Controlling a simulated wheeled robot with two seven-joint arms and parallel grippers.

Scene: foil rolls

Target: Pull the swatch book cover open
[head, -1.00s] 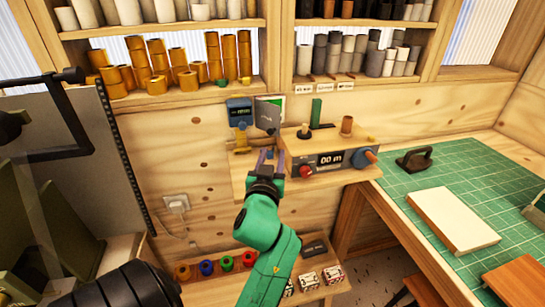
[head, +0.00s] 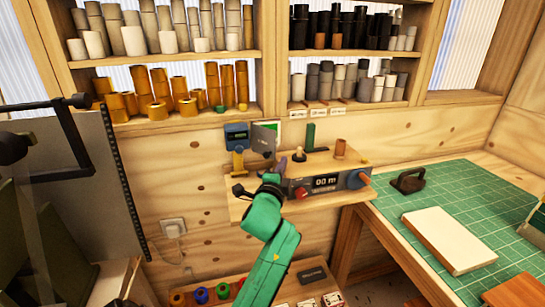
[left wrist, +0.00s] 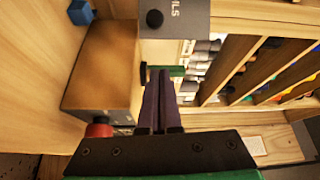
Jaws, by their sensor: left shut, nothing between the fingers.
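The swatch book (head: 265,137) hangs on the wooden wall beneath the shelf, in the middle of the head view, with a grey cover and a green part showing at its upper right. In the left wrist view, a grey panel with the letters "ILS" and a black round knob, apparently the cover (left wrist: 177,20), lies just above the fingertips. My left gripper (head: 279,165) is below and slightly right of the book, on the green arm. Its purple fingers (left wrist: 158,75) are together and empty. I cannot tell whether they touch the cover. My right gripper is not in view.
A metre box with a red and a blue knob (head: 326,183) sits right of the gripper on a small ledge. A blue device (head: 236,137) hangs left of the book. Rolls fill the shelves above. A green cutting mat (head: 460,180) covers the right bench.

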